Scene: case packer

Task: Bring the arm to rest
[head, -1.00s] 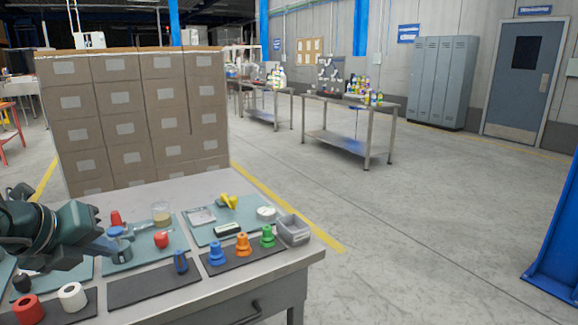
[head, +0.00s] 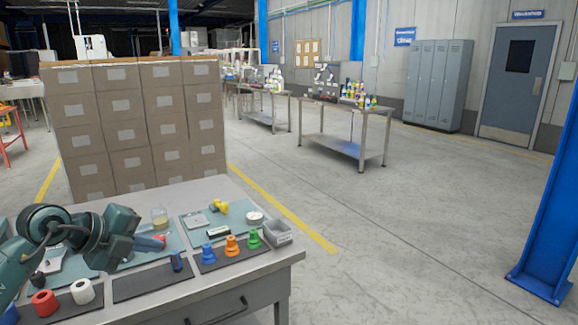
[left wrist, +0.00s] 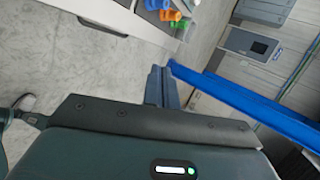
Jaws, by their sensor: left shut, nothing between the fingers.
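My left arm reaches in from the left of the head view, over the left part of the workbench (head: 265,264). Its left gripper (head: 150,243) is above the teal mat and hides part of the items there. In the left wrist view the two fingers of the gripper (left wrist: 160,73) lie together with nothing between them. Beyond them that view shows the floor, a blue post and a bench edge. My right gripper is not in view.
The bench holds a red roll (head: 44,303), a white roll (head: 83,291), a beaker (head: 159,217), blue, orange and green (head: 254,239) cone-shaped pieces and a grey bin (head: 277,233). Stacked cartons (head: 135,125) stand behind. Open floor lies to the right, before a blue post (head: 552,200).

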